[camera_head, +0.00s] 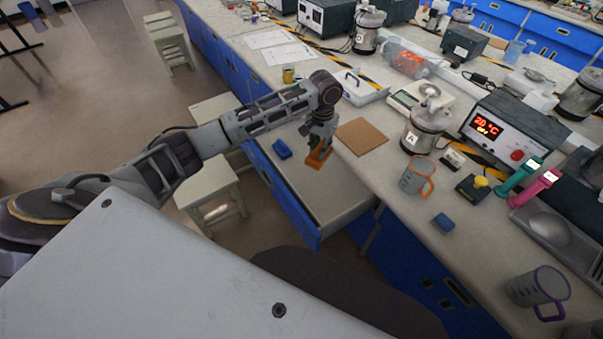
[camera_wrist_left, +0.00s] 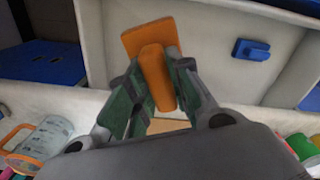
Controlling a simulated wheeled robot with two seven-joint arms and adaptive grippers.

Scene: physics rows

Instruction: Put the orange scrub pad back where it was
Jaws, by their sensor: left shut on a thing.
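The orange scrub pad (camera_head: 317,161) has a flat base and a raised grip. My left gripper (camera_head: 321,143) reaches down over the open drawer (camera_head: 335,194) and is shut on the pad. In the left wrist view the orange scrub pad (camera_wrist_left: 148,38) sits between the two fingers of my left gripper (camera_wrist_left: 157,82), which close on its raised grip. The pad is over the drawer's inside, close to the counter side. I cannot tell whether it touches the drawer floor. My right gripper is not in view.
A blue scrub pad (camera_head: 282,149) lies in the drawer, left of the orange one. A brown board (camera_head: 361,136) lies on the counter beside the drawer. A clear mug with an orange handle (camera_head: 416,177) and a blue block (camera_head: 443,222) stand further right. The drawer's front part is clear.

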